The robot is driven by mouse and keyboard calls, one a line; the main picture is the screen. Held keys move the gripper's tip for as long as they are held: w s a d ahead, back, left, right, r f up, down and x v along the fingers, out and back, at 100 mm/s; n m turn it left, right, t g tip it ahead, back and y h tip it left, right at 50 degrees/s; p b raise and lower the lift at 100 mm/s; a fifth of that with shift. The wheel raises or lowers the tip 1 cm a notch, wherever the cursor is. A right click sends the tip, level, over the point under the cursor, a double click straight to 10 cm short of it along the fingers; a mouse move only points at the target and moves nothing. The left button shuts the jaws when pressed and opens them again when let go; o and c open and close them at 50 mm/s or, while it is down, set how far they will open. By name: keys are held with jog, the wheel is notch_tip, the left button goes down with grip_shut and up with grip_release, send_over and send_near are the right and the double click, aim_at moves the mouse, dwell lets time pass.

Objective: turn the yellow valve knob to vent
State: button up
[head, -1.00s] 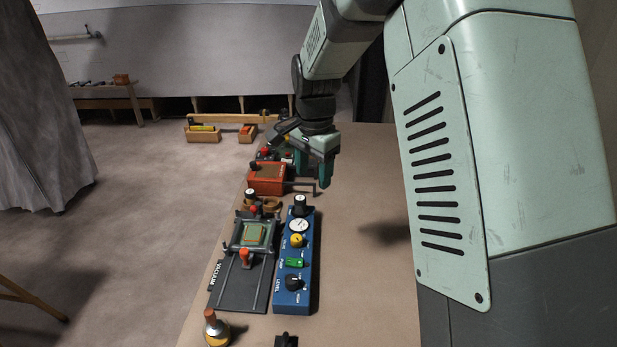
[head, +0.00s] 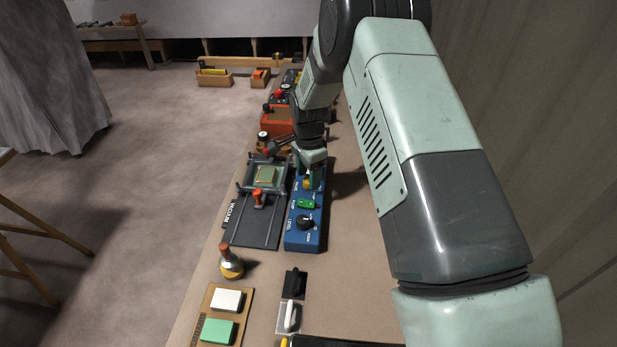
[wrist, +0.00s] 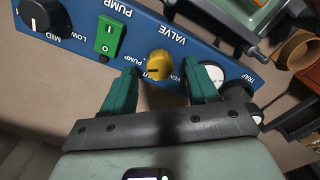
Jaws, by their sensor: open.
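The yellow valve knob (wrist: 160,64) sits on the blue control panel (wrist: 215,48), under the VALVE label, with PUMP and VENT marks beside it. In the wrist view it lies between and just beyond the fingertips of my open gripper (wrist: 158,88), and I see no contact. The knob's dark pointer line shows on its face.
The green pump switch (wrist: 109,36) and black level knob (wrist: 42,14) are beside the valve; a white gauge (wrist: 211,74) is on its other side. The vacuum frame (head: 240,225) stands left of the panel. An orange box (head: 276,121) lies beyond. Bare table is at right.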

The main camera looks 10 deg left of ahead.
jog(key=shift+f, duration=0.8)
jog(key=shift+c, duration=0.4)
jog(key=c, duration=1)
jog(key=shift+o, duration=0.2)
